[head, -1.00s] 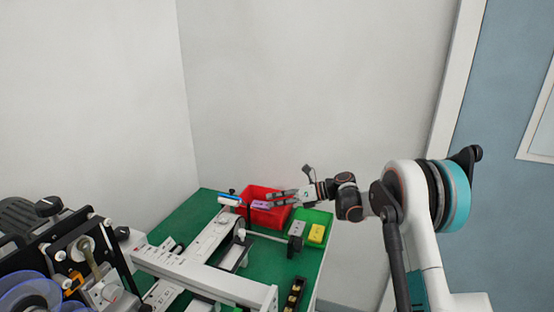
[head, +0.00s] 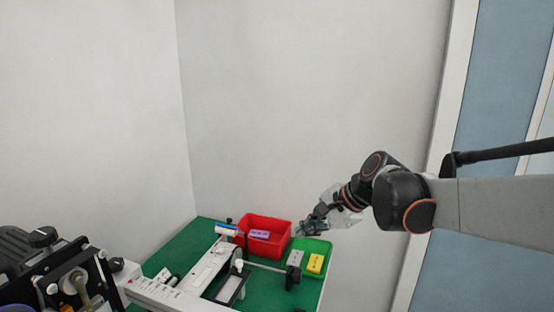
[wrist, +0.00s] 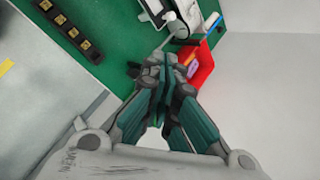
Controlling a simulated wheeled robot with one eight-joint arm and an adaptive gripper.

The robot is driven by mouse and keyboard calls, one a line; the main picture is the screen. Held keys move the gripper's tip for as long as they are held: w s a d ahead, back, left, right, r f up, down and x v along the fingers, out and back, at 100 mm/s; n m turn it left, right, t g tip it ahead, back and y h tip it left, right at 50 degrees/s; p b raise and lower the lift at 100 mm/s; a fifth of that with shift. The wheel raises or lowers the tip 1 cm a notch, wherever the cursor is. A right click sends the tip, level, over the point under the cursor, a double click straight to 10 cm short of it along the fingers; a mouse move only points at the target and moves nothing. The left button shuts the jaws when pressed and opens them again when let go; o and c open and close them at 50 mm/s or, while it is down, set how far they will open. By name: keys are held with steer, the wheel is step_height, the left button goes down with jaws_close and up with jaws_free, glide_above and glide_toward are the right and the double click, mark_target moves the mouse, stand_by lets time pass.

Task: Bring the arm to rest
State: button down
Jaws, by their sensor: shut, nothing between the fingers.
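My gripper (head: 306,228) is shut and empty. In the head view it hangs at the right of the table, above the back edge of the green bin and to the right of the red bin. My arm reaches in from the right edge of that view. In the wrist view the closed fingers (wrist: 165,88) fill the middle, with part of the red bin (wrist: 205,62) showing behind them.
The green table (head: 180,258) carries a red bin (head: 279,232) holding a purple block (head: 259,234). A green bin (head: 322,247) holds a yellow block (head: 315,264) and a grey block (head: 295,258). A white coder machine (head: 205,265) stands left of them. Open wall space lies behind.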

steer(key=s+d+f+n+h, duration=0.1)
steer(key=s+d+n, duration=0.3)
steer(key=s, duration=0.4)
steer(key=s+d+f+n+t+h, duration=0.1)
steer(key=s+d+f+n+h, duration=0.1)
steer(key=s, duration=0.6)
steer(key=s+d+f+n+t+h, duration=0.1)
steer(key=s+d+n+h, duration=0.2)
steer(key=s+d+n, duration=0.3)
steer(key=s+n, duration=0.1)
steer(key=s, duration=0.1)
steer(key=shift+s+f, duration=0.3)
steer(key=shift+f, duration=0.05)
